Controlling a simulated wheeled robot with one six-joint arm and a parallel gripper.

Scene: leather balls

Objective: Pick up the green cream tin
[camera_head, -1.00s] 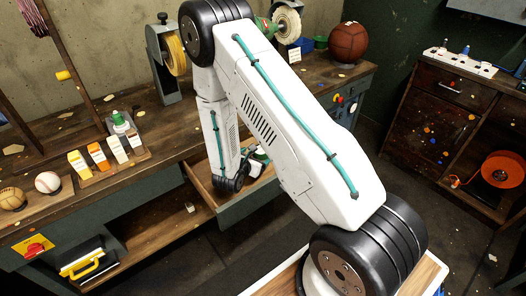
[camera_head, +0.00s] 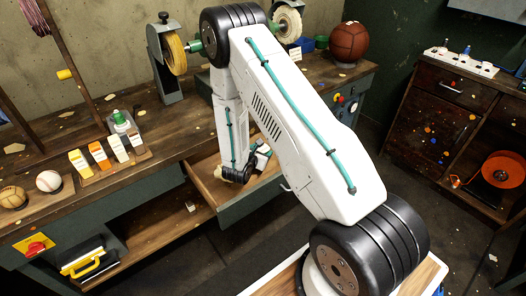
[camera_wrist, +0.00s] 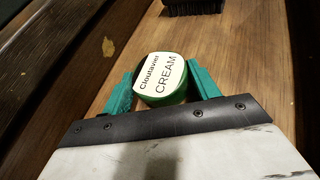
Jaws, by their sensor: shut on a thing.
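I cannot tell whether the tin touches that floor. In the head view my arm reaches down into the open drawer (camera_head: 212,203) of the workbench, and the fingers and tin are mostly hidden there.
A dark-bristled brush (camera_wrist: 194,5) lies farther along the drawer. On the workbench top stand two balls (camera_head: 48,181), several small boxes (camera_head: 98,155), a grinder (camera_head: 168,55) and a brown ball (camera_head: 348,42).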

